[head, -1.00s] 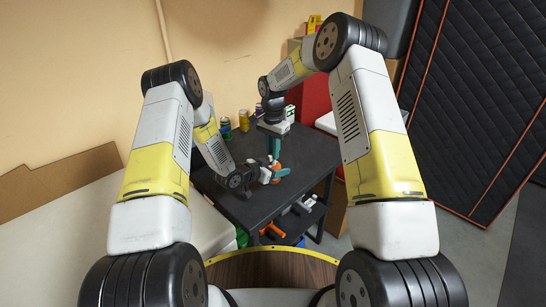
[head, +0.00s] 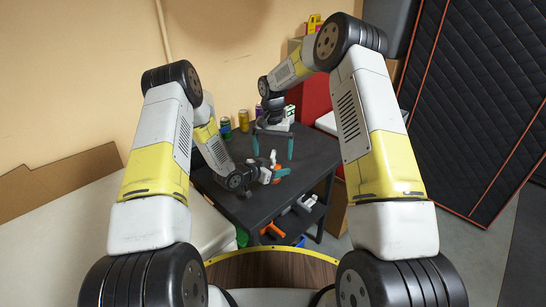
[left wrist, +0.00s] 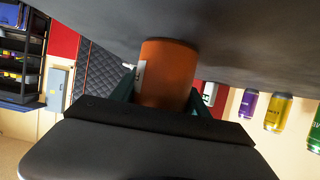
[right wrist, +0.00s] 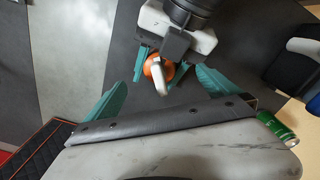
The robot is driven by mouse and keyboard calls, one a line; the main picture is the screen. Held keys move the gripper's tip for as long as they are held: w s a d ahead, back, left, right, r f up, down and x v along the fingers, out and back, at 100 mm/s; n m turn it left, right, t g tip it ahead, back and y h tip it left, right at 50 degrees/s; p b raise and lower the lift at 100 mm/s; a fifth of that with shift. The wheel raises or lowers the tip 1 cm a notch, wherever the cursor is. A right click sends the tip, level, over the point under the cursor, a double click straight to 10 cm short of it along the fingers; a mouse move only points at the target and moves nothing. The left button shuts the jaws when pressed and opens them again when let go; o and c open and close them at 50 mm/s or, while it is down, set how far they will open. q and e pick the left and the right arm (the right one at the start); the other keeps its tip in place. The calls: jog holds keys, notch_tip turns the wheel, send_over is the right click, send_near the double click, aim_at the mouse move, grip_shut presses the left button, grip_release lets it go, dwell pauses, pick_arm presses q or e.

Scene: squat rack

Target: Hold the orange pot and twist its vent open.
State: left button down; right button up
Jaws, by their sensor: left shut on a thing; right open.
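The orange pot (right wrist: 154,68) stands on the dark table. It fills the middle of the left wrist view (left wrist: 168,75), with a white strip on its side. My left gripper (head: 281,174) is shut around the pot from the side, one teal finger on each side. A white vent piece (right wrist: 159,77) stands up at the top of the pot in the right wrist view. It also shows in the head view (head: 273,157). My right gripper (head: 272,150) is wide open above the pot, fingers pointing down, with the vent piece between and below its fingertips. It touches nothing visible.
Purple (left wrist: 248,104), yellow (left wrist: 276,112) and green (left wrist: 315,130) cans stand behind the pot on the table (head: 225,201). A white and green box (head: 289,111) is at the back. A lower shelf holds an orange tool (head: 272,230). The table's right part is clear.

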aim_at(273, 153)
jog(key=shift+r, duration=3.5)
pick_arm(q)
jog(key=shift+c, duration=0.3)
grip_release()
jog(key=shift+o, duration=0.3)
